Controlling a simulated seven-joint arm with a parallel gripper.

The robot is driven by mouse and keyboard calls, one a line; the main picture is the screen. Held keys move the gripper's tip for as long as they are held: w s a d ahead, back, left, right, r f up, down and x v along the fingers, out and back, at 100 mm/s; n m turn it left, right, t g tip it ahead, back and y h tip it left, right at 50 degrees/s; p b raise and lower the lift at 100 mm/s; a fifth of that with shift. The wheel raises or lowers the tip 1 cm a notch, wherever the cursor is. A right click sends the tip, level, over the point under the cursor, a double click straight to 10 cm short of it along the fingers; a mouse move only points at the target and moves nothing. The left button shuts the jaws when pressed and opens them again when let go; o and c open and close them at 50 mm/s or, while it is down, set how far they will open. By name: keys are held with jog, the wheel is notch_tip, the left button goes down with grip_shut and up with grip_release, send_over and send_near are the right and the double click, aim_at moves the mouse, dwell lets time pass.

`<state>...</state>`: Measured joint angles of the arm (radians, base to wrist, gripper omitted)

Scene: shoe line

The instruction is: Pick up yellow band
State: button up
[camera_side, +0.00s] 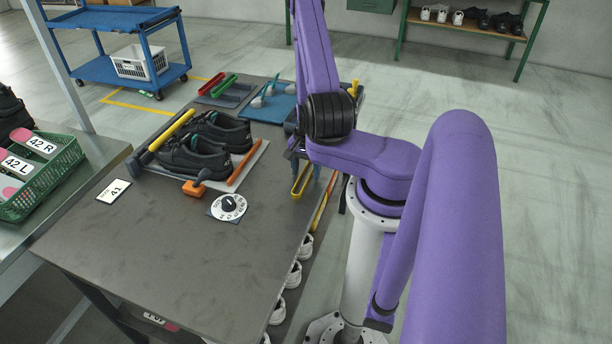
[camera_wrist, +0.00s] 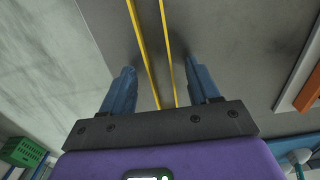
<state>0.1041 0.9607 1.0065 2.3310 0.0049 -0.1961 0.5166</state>
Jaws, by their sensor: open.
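The yellow band (camera_side: 297,193) is a long narrow loop by the right edge of the dark table in the side view. In the wrist view its two yellow strands (camera_wrist: 145,60) run from the top edge down between my fingers. My gripper (camera_wrist: 162,88) is open, with one blue finger on each side of the strands and visible gaps to both. In the side view my gripper (camera_side: 312,166) is at the band's far end, partly hidden by my arm. The height of the fingertips above the table cannot be told.
Black shoes (camera_side: 195,150) stand on a light board (camera_side: 255,162), with an orange bar (camera_side: 248,163) beside them. A round dial (camera_side: 229,205) and an orange-headed tool (camera_side: 194,187) lie nearer. A blue mat (camera_side: 258,112) is behind. The table's front (camera_side: 170,250) is clear.

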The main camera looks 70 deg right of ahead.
jog(key=shift+f, duration=0.2)
jog(key=c, duration=1.1)
jog(key=shift+r, duration=0.15)
